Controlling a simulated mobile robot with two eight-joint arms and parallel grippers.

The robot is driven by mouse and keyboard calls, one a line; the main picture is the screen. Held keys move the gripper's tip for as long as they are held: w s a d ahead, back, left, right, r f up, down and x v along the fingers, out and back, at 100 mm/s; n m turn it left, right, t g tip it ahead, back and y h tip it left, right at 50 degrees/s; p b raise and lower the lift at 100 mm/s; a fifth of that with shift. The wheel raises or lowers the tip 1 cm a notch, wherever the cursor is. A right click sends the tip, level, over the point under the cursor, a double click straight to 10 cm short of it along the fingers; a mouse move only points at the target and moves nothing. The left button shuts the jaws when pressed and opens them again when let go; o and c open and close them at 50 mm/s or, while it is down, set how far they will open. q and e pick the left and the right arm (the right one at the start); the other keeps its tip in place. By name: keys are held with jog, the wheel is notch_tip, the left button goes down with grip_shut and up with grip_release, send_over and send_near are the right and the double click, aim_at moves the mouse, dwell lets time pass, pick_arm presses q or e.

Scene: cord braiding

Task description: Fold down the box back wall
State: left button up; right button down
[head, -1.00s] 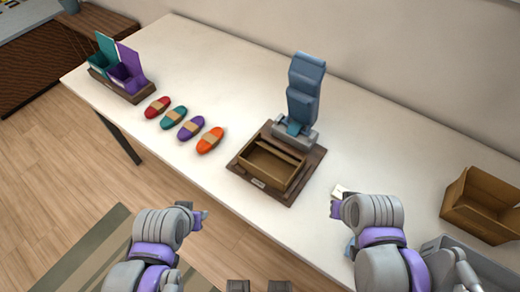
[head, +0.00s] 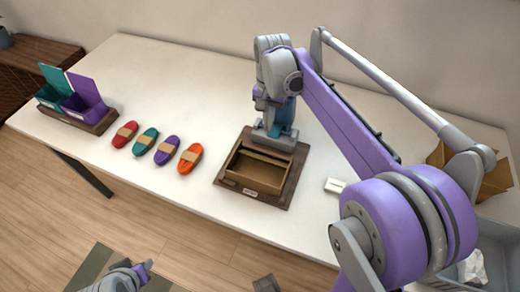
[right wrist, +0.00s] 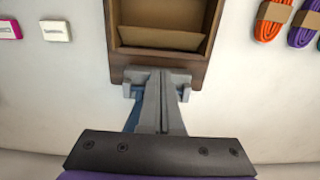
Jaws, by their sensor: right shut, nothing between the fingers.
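The brown box (head: 250,172) sits open-topped on a dark wooden board (head: 226,182), with a small label on its front. The right wrist view shows it upside down at the top (right wrist: 160,10), with a lighter cardboard panel (right wrist: 160,38) slanting inside along its back side. A blue stand with a grey foot (head: 284,139) is at the board's back edge, mostly hidden by my right arm. My right gripper (right wrist: 160,76) is shut and empty, over the stand's foot just behind the box; contact cannot be told. My left gripper (head: 142,268) is low at left, away from the box.
Red, teal, purple and orange cord bundles (head: 166,149) lie left of the box. A rack with teal and purple holders (head: 80,112) is farther left. A small white block (head: 334,185), cardboard carton (head: 437,155) and grey bin (head: 497,238) are at right, partly behind my arm.

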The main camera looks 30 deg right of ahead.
send_over(262, 159)
jog(key=w+d, duration=0.3)
notch_tip(262, 159, down, 6)
jog(key=f, duration=0.1)
jog(key=s+a+f, duration=0.1)
jog(key=shift+s+a+f, duration=0.3)
jog(key=shift+s+f, duration=0.05)
jog(key=shift+f, duration=0.05)
jog(key=shift+s+a+f, duration=0.25)
jog(key=shift+f, duration=0.1)
jog(key=shift+s+a+f+t+h+b, duration=0.1)
jog(key=shift+s+a+t+h+b, duration=0.2)
jog(key=shift+a+h, duration=0.1)
jog(key=shift+s+a+f+t+h, duration=0.4)
jog(key=shift+t+h, duration=0.2)
jog(key=shift+h, duration=0.1)
jog(key=f+t+h+b, duration=0.1)
jog(key=s+a+t+h+b, duration=0.1)
jog(key=h, duration=0.1)
jog(key=shift+s+a+f+t, duration=0.1)
jog(key=shift+a+f+t, duration=0.2)
jog(key=shift+f, duration=0.1)
jog(key=shift+s+a+f+b, duration=0.1)
jog(key=shift+s+f+b, duration=0.1)
jog(key=shift+f, duration=0.15)
jog(key=shift+s+a+f+b, duration=0.1)
jog(key=shift+f+b, duration=0.1)
jog(key=shift+f, duration=0.2)
jog(key=shift+w+d, duration=0.1)
jog(key=shift+w, duration=0.05)
